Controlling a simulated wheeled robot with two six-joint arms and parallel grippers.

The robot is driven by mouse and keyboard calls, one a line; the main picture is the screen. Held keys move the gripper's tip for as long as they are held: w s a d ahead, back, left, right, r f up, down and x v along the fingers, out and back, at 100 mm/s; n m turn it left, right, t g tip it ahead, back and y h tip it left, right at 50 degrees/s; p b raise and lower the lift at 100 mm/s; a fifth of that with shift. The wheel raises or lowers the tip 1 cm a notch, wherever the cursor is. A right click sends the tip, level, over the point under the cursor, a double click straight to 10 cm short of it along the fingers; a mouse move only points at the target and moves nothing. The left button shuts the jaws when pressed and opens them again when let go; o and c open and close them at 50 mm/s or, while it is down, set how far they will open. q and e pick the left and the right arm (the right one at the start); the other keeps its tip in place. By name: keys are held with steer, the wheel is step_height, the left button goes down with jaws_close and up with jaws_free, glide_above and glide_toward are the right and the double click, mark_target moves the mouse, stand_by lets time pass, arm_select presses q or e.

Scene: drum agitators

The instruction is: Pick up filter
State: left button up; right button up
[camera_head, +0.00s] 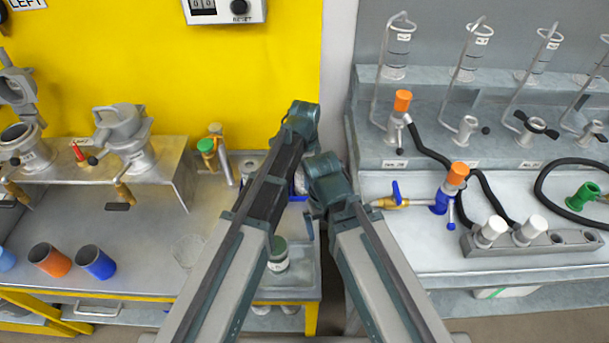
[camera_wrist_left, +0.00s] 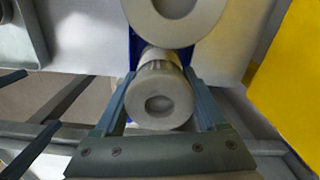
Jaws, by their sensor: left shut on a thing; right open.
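In the left wrist view, my left gripper (camera_wrist_left: 160,78) is shut on a pale grey-white cylinder (camera_wrist_left: 158,103), which looks like the filter. Its round end with a darker recess faces the camera, and one finger lies on each side. A second, larger pale round piece (camera_wrist_left: 175,12) is just above it, with blue behind both; I cannot tell whether they touch. At the left edge, two dark fingers, which look like my right gripper (camera_wrist_left: 40,100), are spread apart and empty. In the head view, my arms hide both grippers' fingertips and the held piece.
In the head view, two white-capped cylinders (camera_head: 490,232) stand in a grey rack on the right bench. A green-topped jar (camera_head: 278,256) stands close to my left arm. A blue-handled valve (camera_head: 398,197) is right of my right arm.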

arm_select(q)
steer(key=shift+r, duration=0.2)
step_height(320, 180, up, 18)
steer(key=p, duration=1.7)
steer(key=shift+f+p, duration=0.25)
steer(key=shift+p, duration=0.15)
